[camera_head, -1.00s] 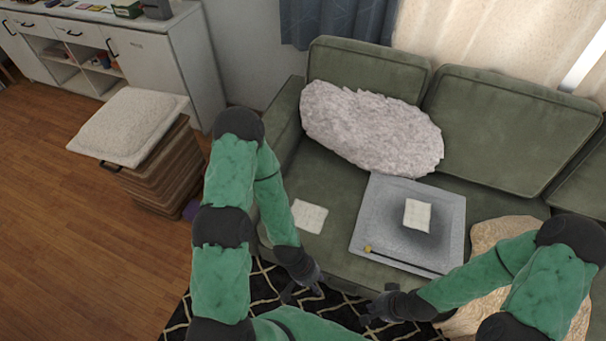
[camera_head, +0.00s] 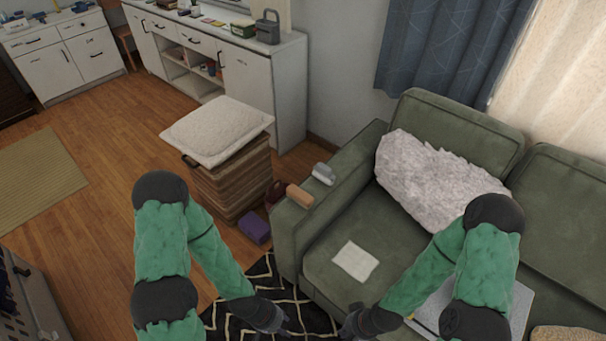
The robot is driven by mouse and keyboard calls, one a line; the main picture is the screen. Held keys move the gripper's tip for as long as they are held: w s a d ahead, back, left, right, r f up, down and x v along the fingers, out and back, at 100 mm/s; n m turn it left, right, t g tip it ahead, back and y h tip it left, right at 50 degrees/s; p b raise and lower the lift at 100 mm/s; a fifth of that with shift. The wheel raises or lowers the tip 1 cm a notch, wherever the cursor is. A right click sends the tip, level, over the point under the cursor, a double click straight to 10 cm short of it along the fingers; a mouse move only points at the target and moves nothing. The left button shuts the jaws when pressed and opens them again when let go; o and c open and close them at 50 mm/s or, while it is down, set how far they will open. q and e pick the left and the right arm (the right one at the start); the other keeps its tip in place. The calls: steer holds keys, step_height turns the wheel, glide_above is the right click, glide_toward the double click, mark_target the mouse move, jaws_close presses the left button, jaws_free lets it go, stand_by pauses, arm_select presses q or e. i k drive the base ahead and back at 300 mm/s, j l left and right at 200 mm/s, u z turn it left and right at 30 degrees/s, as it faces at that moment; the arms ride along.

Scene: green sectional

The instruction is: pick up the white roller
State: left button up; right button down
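A small whitish-grey roller-like object (camera_head: 323,173) lies on top of the sofa's left armrest, beside a tan cylinder (camera_head: 300,195). My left gripper (camera_head: 284,325) is low in the picture over the black patterned rug, well in front of the armrest and apart from it. My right gripper (camera_head: 347,327) is at the front edge of the sofa seat, also apart from the roller. Both grippers are dark and small against the dark rug, so their finger openings are unclear. I see nothing held in either one.
The green sofa (camera_head: 312,232) has a fluffy pale cushion (camera_head: 425,180), a white square cloth (camera_head: 355,261) and a grey tray (camera_head: 521,305), partly behind my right arm. A striped hamper (camera_head: 232,180) and purple box (camera_head: 254,228) stand left of the armrest. Wood floor is open further left.

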mark_target(321, 172)
steer(key=z, duration=1.25)
steer(key=u, duration=1.25)
steer(key=z, duration=0.35)
steer(key=i+j+z, duration=0.1)
steer(key=j+z, duration=1.1)
